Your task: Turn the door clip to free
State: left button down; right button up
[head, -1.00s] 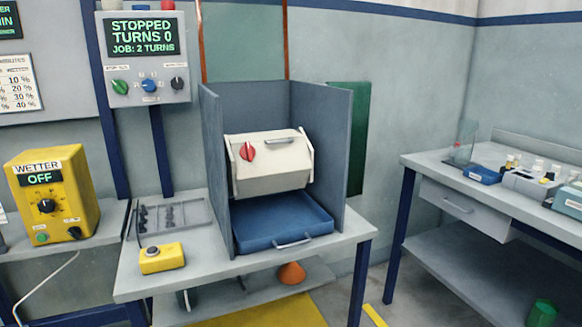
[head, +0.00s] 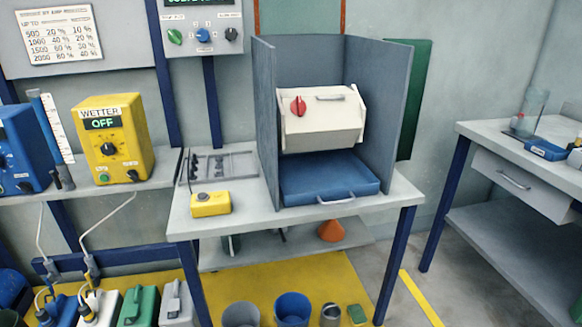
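The door clip appears to be the red knob (head: 298,106) on the upper left of a cream barrel's (head: 325,130) front door. The red knob's grip stands roughly upright. The barrel hangs between the grey side walls of a booth (head: 268,110), above a blue tray (head: 322,182) with a handle. A small light handle shows on the barrel's top right. Neither of my grippers is in the head view.
A yellow button box (head: 210,204) and a grey tray (head: 225,165) sit left of the booth on the table. A control panel (head: 203,30) hangs behind. The yellow wetter (head: 115,140) stands on the left bench.

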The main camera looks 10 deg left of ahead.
aim_at(298, 107)
jog(key=z, duration=0.8)
jog(key=i, duration=1.1)
jog(key=u, duration=1)
